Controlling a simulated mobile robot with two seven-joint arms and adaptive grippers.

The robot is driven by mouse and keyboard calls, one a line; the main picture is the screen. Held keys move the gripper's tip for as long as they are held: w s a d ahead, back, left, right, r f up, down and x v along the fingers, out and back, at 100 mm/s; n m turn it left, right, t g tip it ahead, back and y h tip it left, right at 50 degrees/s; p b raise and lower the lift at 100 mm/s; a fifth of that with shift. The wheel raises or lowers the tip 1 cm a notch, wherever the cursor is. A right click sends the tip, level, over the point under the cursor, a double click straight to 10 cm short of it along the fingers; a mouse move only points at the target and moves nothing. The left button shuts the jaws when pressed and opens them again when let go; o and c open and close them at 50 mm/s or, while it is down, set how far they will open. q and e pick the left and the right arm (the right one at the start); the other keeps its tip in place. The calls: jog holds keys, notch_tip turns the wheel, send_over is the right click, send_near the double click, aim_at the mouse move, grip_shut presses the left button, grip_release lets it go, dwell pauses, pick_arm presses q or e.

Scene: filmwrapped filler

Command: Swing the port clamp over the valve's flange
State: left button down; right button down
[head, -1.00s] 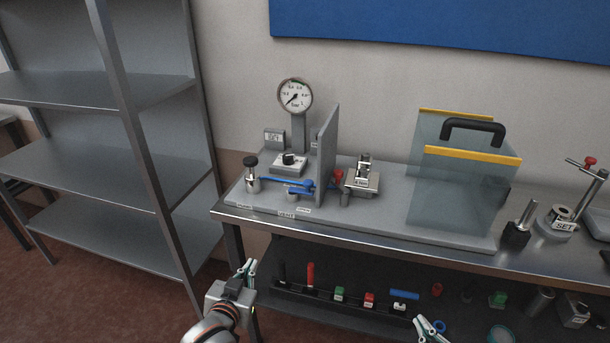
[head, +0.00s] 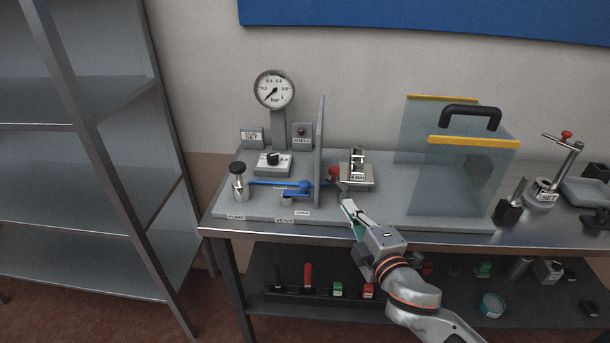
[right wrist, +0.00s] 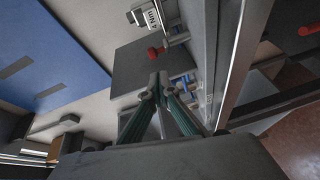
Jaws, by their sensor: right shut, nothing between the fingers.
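A small steel fixture (head: 357,178) with a raised metal part on top stands on the grey base plate, right of an upright grey panel; it also shows in the right wrist view (right wrist: 172,30). A red knob (head: 334,172) sits at its left side and shows in the right wrist view (right wrist: 156,52). I cannot make out clamp and flange separately. My right gripper (head: 347,208) is shut and empty in front of the fixture, at the plate's front edge, seemingly apart from it. Its fingertips show in the right wrist view (right wrist: 157,80). My left gripper is out of view.
A clear guard with a black handle (head: 471,117) stands at the right. Several small parts lie on the lower shelf.

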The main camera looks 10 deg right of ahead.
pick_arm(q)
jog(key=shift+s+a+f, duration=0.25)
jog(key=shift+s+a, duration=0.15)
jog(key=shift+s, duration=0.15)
pick_arm(e)
jog(key=shift+w+a+r+n, duration=0.3)
jog(key=shift+w+a+r, duration=0.25)
jog(key=shift+r, duration=0.1)
jog(key=shift+s, duration=0.1)
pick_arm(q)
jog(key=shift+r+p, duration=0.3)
pick_arm(e)
jog(key=w, duration=0.3)
jog(key=w+a, duration=0.1)
jog(key=w, duration=0.6)
jog(key=shift+a+f, duration=0.15)
jog(key=shift+f, duration=0.05)
